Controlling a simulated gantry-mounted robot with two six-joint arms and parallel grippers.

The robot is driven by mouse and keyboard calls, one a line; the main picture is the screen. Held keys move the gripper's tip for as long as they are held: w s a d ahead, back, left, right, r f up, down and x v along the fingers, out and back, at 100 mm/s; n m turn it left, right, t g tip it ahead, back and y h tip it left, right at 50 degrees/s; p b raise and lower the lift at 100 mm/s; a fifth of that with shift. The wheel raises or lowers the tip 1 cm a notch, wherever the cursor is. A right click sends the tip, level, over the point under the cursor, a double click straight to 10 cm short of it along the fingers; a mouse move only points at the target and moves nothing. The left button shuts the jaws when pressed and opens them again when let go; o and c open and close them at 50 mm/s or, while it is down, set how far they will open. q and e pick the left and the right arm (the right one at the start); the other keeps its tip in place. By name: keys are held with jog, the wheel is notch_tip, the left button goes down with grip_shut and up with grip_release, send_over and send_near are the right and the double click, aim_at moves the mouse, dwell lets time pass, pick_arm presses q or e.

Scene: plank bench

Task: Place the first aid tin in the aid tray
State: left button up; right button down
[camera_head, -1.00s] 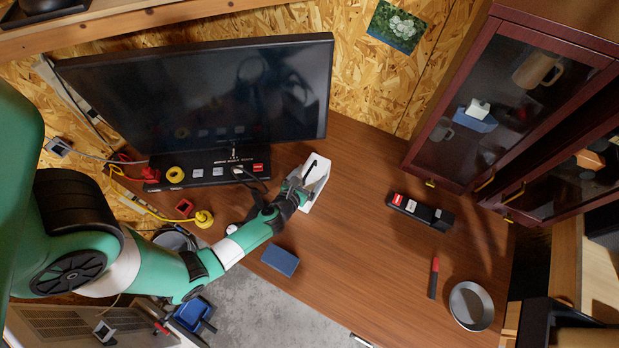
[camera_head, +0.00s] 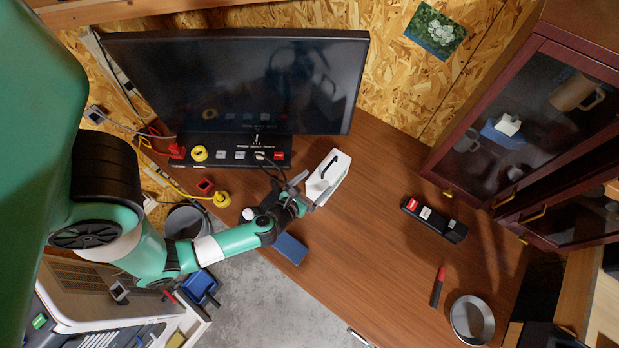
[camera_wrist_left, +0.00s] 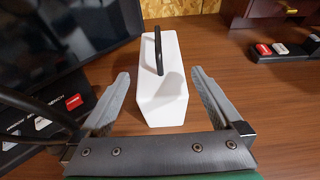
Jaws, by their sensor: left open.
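The first aid tin (camera_head: 337,181) is a white box with a black handle on top, standing on the brown desk in front of the monitor. It also fills the middle of the left wrist view (camera_wrist_left: 165,95). My left gripper (camera_head: 308,193) is open at the tin's near end. In the left wrist view its two fingers stand to the left and right of the tin's near end, with visible gaps. A flat blue rectangular piece (camera_head: 290,249) lies at the desk's front edge; I cannot tell whether it is the aid tray. My right gripper is out of view.
The monitor (camera_head: 235,85) stands behind, with labelled blocks and cables at its base. A black strip with red and white blocks (camera_head: 434,219), a red-and-black tool (camera_head: 438,287) and a round grey pan (camera_head: 472,320) lie right. A glass-fronted cabinet (camera_head: 530,120) stands at far right. The desk's middle is clear.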

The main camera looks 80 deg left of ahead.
pick_arm(q)
jog(key=v, duration=0.3)
